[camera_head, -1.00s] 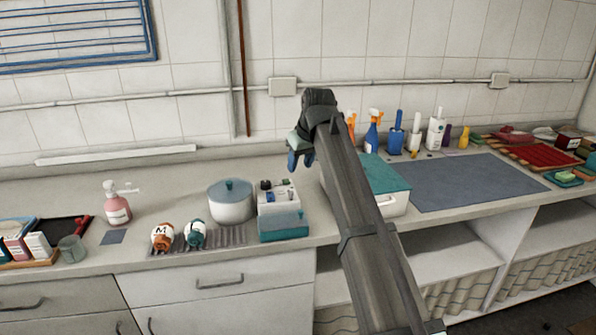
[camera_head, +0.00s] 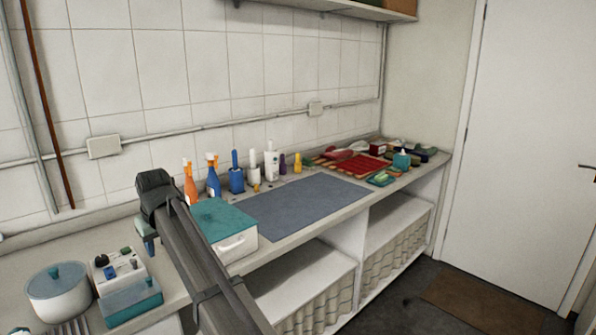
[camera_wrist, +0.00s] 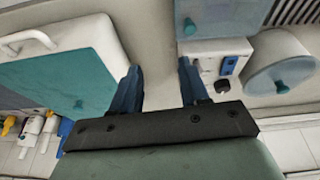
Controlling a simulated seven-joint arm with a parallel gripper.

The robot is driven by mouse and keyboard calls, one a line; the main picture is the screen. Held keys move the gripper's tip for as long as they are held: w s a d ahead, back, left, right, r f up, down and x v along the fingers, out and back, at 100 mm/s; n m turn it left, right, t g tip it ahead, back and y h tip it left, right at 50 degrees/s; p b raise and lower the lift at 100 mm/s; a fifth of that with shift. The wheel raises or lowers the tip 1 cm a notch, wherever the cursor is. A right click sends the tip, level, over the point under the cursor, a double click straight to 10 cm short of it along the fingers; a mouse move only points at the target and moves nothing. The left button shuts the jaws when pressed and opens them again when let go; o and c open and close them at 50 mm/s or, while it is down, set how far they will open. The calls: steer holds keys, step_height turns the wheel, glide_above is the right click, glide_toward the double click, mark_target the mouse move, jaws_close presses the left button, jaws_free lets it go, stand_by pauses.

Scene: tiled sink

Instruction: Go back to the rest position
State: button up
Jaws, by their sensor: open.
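My gripper (camera_wrist: 158,90) shows in the wrist view with its two blue fingers apart and nothing between them. Bare pale counter shows between and beyond the fingertips. In the head view my arm rises from the bottom edge, and the gripper end (camera_head: 149,240) hangs over the counter, left of the teal-lidded white box (camera_head: 236,246). The fingertips are mostly hidden there by my own wrist. The box also shows in the wrist view (camera_wrist: 60,65), to the left of the fingers.
A white pot (camera_head: 58,298) and a small white holder with a teal box (camera_head: 130,302) stand at left. Spray bottles (camera_head: 213,180) line the wall. A grey mat (camera_head: 300,207) lies clear on the counter. Red items (camera_head: 353,167) sit at the far end. A white door (camera_head: 530,150) is at right.

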steer(key=s+d+f+m+g+h, duration=0.2)
steer(key=s+d+f+m, duration=0.15)
steer(key=d+f, duration=1.65)
steer(key=s+d+f+m+g+h, duration=0.1)
steer(key=s+d+f+m+h, duration=0.2)
steer(key=d+f, duration=1.7)
steer(key=s+d+f+m+g, duration=0.1)
steer(key=s+d+f, duration=0.15)
steer(key=f, duration=0.35)
steer(key=s+d+f+g, duration=0.1)
steer(key=s+f, duration=0.3)
steer(key=f, duration=0.2)
steer(key=s+d+f+g, duration=0.1)
steer(key=s+d+f, duration=0.3)
steer(key=s, duration=0.5)
steer(key=s+d+f+m+g+y, duration=0.1)
steer(key=s+d+f, duration=0.3)
steer(key=s, duration=0.5)
steer(key=s+d+f+m+g+y, duration=0.1)
steer(key=s+d+f, duration=0.3)
steer(key=s, duration=0.6)
steer(key=shift+d+f+g, duration=0.15)
steer(key=shift+d+g, duration=0.1)
steer(key=shift+g, duration=0.55)
